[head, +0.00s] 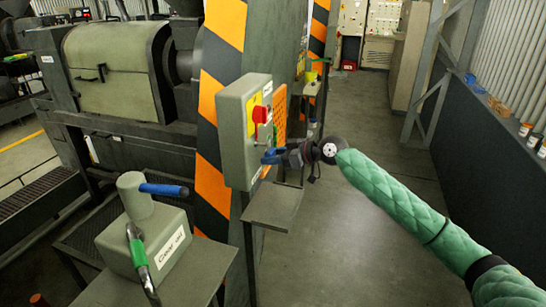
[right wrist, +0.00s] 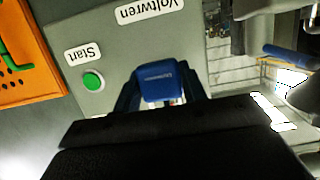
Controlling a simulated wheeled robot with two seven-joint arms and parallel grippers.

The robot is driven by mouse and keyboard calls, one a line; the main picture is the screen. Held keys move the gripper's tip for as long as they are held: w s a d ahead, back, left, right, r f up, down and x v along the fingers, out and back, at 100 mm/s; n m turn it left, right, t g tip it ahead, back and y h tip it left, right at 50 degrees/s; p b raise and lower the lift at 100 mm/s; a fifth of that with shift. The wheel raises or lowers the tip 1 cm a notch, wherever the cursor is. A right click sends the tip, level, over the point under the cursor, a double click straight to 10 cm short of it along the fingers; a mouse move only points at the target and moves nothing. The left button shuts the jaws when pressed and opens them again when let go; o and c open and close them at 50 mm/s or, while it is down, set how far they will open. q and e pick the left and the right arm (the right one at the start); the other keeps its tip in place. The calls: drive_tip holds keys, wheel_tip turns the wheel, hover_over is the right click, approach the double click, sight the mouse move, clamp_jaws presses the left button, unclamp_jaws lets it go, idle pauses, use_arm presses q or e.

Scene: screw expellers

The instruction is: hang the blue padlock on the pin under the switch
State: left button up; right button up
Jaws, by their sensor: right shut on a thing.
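The blue padlock (head: 270,157) is held by my right gripper (head: 283,156), in front of the lower part of the grey switch box (head: 233,135). In the right wrist view the padlock body (right wrist: 165,82) sits between the two dark blue fingers of my right gripper (right wrist: 165,92), which is shut on it. Its shackle cannot be made out clearly. The red switch (head: 262,114) is on a yellow plate on the box's face, above and left of the padlock. The pin under the switch is too small to make out. My left gripper is not in view.
A small grey shelf (head: 272,206) juts out below the box. An orange perforated board (head: 279,118) is behind it. In the right wrist view a green Start button (right wrist: 92,80) is close to the fingers. The aisle floor (head: 355,125) is clear.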

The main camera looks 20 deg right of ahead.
drive_tip(key=shift+w+a, duration=0.2)
drive_tip(key=shift+a, duration=0.1)
drive_tip(key=shift+w+a, duration=0.25)
drive_tip(key=shift+a, duration=0.1)
drive_tip(key=shift+w+a, duration=0.1)
drive_tip(key=shift+a, duration=0.05)
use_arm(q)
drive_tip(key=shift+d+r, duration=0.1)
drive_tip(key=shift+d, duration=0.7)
use_arm(e)
drive_tip(key=shift+w+a+r, duration=0.1)
drive_tip(key=shift+w+a, duration=0.1)
drive_tip(key=shift+a, duration=0.05)
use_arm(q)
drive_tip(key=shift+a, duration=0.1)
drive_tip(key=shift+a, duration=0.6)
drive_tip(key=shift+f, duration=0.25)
use_arm(e)
drive_tip(key=shift+a+f, duration=0.1)
drive_tip(key=shift+f, duration=0.1)
